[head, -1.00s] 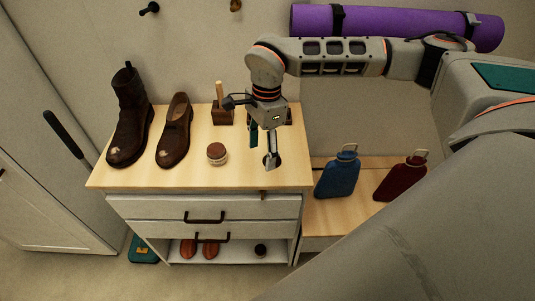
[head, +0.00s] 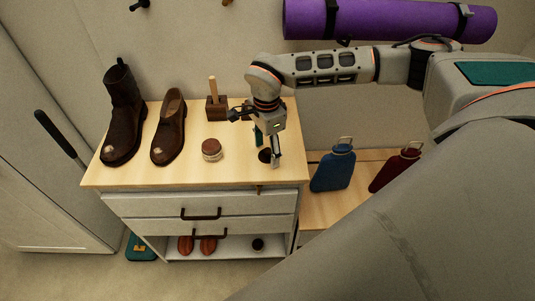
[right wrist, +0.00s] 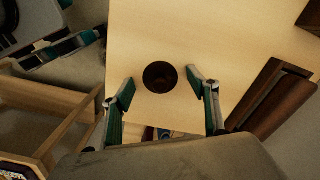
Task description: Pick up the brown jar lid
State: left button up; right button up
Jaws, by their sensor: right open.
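The brown jar lid (head: 264,156) is a small dark round disc lying on the wooden dresser top near its right end. In the right wrist view the lid (right wrist: 160,75) shows whole, between the two spread fingertips and slightly beyond them. My right gripper (head: 267,149) is open and points down over the lid. One finger shows just right of the lid in the head view and the other behind it. I see no contact, and the exact height above the top is hard to tell. My left gripper is not in view.
A small jar (head: 211,150) with a reddish-brown top stands left of the lid. A brown shoe (head: 169,130), a boot (head: 122,115) and a wooden block with a handle (head: 216,107) are also on the dresser top. A blue flask (head: 332,170) and a red flask (head: 394,168) stand on the lower bench.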

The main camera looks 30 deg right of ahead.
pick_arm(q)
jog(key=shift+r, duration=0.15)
pick_arm(e)
grip_shut()
jog(key=shift+r, duration=0.1)
